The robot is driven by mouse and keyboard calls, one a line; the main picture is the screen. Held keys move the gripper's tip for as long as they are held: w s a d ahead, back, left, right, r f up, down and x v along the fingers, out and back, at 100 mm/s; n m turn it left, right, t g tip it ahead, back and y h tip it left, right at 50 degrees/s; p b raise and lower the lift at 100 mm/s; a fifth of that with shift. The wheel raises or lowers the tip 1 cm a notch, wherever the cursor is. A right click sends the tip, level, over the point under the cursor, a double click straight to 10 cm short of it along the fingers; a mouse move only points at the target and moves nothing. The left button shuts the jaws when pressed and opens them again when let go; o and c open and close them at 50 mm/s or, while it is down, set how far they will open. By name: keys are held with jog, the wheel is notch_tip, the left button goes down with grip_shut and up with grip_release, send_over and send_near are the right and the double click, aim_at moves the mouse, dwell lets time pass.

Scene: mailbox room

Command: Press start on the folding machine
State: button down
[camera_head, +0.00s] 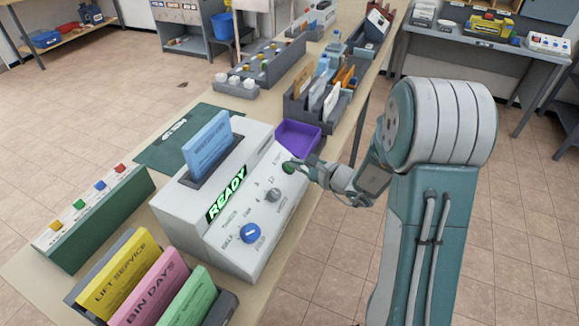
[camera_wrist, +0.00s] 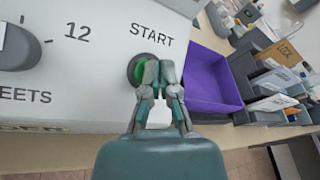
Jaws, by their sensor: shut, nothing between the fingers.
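The folding machine (camera_head: 238,245) is a white box on the table, with a blue paper stack (camera_head: 208,147) in its top slot and a green READY display (camera_head: 226,194). Its front has a blue knob (camera_head: 251,233), a grey knob (camera_head: 273,195) and a green start button (camera_head: 289,167). In the wrist view the green button (camera_wrist: 140,72) sits under the word START, partly hidden by my fingers. My gripper (camera_wrist: 158,70) is shut and empty, its fingertips at the button's right side. I cannot tell if they touch it. My gripper (camera_head: 312,165) also shows in the head view.
A purple tray (camera_head: 298,137) stands just right of the machine, also in the wrist view (camera_wrist: 210,82). Colored card folders (camera_head: 150,285) stand in front left, and a green button box (camera_head: 95,215) lies left. Organizers with envelopes (camera_head: 318,100) stand farther back.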

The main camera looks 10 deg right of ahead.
jog(key=shift+w+a+f, duration=0.1)
jog(key=shift+a+f, duration=0.05)
jog(key=shift+f, duration=0.15)
dwell(0.4)
jog(key=shift+s+d+r, duration=0.25)
jog(key=shift+d+r, duration=0.1)
jog(key=shift+r, duration=0.3)
jog(key=shift+r, duration=0.1)
jog(key=r, duration=0.1)
jog(key=s+d+r, duration=0.1)
jog(key=d+r, duration=0.1)
jog(key=r, duration=0.1)
jog(key=shift+s+d, duration=0.15)
jog(key=shift+s, duration=0.2)
dwell(0.7)
